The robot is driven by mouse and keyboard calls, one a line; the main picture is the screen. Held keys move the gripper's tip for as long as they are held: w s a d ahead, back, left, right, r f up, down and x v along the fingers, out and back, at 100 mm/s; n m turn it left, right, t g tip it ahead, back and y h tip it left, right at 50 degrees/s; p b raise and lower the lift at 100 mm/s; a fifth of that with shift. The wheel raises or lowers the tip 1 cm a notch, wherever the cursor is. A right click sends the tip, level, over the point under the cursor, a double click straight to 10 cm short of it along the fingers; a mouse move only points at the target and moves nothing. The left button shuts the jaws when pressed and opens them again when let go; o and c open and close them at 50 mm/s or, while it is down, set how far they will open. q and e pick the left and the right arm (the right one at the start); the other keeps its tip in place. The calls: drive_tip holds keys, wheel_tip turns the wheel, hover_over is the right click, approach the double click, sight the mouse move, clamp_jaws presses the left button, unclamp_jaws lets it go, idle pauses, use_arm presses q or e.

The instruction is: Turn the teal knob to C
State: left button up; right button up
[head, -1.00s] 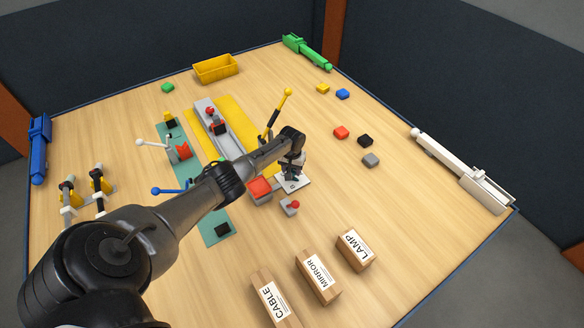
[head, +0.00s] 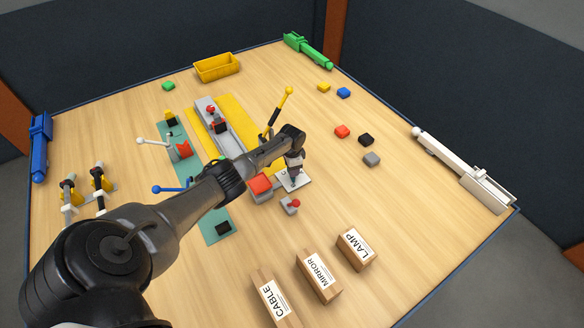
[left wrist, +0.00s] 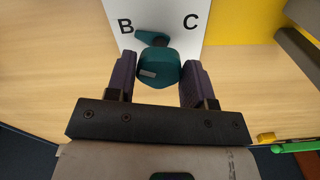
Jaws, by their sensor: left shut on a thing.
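The teal knob (left wrist: 158,70) shows in the left wrist view, with its pointer (left wrist: 150,38) towards the upper left, nearer the letter B than C. It sits at a white plate (left wrist: 172,12) marked B to the left and C to the right. My left gripper (left wrist: 160,74) is shut on the knob, one purple finger on each side. In the head view the left gripper (head: 294,172) is down at the white plate (head: 302,182) and hides the knob. My right gripper is in neither view.
A grey box with a red top (head: 260,184) and a small red-knobbed joystick (head: 291,205) stand close by the plate. A yellow-handled lever (head: 278,113) rises behind my arm. Labelled wooden blocks (head: 319,276) stand in front. Coloured blocks (head: 342,131) lie to the right.

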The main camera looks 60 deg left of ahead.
use_arm(q)
drive_tip(key=m+b, duration=0.1)
drive_tip(key=m, duration=0.5)
drive_tip(key=shift+a+m, duration=0.1)
drive_tip(key=shift+m, duration=0.2)
drive_tip(key=m+b, duration=0.1)
drive_tip(key=m, duration=0.2)
drive_tip(key=shift+w+m, duration=0.1)
drive_tip(key=shift+m, duration=0.2)
drive_tip(key=m, duration=0.2)
drive_tip(key=shift+m+b, duration=0.3)
drive_tip(key=shift+b, duration=0.1)
drive_tip(key=m+b, duration=0.2)
drive_tip(key=m, duration=0.4)
drive_tip(key=shift+w, duration=0.15)
drive_tip(key=m+b, duration=0.1)
drive_tip(key=m, duration=0.2)
drive_tip(key=shift+m, duration=0.3)
drive_tip(key=shift+m+b, duration=0.45)
drive_tip(key=shift+m, duration=0.65)
